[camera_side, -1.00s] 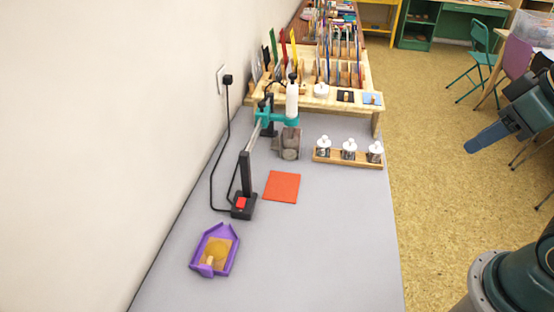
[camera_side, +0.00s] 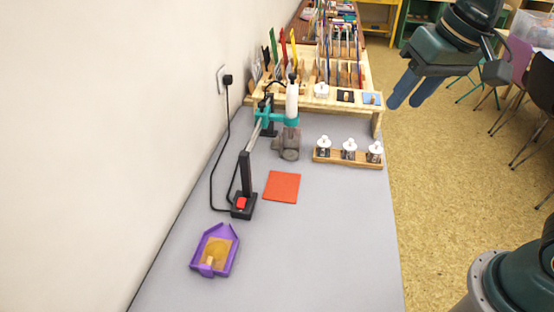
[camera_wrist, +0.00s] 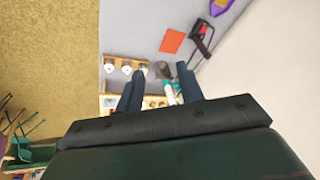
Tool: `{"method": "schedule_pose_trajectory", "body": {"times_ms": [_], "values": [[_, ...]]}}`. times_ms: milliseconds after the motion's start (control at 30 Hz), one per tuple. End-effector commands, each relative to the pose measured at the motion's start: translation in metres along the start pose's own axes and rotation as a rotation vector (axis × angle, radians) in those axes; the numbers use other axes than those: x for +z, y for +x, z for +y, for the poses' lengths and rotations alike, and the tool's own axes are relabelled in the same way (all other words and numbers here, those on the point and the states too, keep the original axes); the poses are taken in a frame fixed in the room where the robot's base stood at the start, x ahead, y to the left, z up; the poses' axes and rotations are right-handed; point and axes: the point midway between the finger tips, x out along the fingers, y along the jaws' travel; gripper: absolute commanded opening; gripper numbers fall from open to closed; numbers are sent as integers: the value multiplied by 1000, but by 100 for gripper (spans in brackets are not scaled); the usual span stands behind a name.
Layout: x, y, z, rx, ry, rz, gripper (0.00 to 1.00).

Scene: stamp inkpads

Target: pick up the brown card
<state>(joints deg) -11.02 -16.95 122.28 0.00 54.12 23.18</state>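I cannot tell for certain which thing is the brown card. A tan-brown square piece (camera_side: 221,247) with a rounder ochre patch and a small wooden knob lies in the purple tray (camera_side: 231,263) at the near left of the grey table. A dark square card (camera_side: 345,96) with a small knob sits on the front of the wooden rack, and its exact colour is unclear. My gripper (camera_side: 405,101) is high at the upper right, over the floor side of the table, far from both. Its two blue fingers are apart and empty, also in the wrist view (camera_wrist: 160,72).
An orange-red sheet (camera_side: 282,187) lies mid-table. A stand (camera_side: 246,180) with a teal clamp and cable rises by the wall. A wooden holder (camera_side: 348,158) carries white-topped jars. The rack (camera_side: 330,100) of upright coloured cards fills the back. The near right tabletop is clear.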

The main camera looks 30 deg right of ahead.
Motion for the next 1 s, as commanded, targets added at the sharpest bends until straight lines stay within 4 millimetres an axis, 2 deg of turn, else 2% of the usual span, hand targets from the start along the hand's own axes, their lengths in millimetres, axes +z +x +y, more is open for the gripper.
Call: {"method": "schedule_pose_trajectory", "body": {"times_ms": [200, 500, 767, 1000], "values": [[-31, 23, -41, 3, 77, -57, 37], [-59, 66, -102, 23, 185, -127, 37], [-69, 114, -158, 55, 278, -179, 37], [-64, 165, -210, 96, 360, -221, 37]]}}
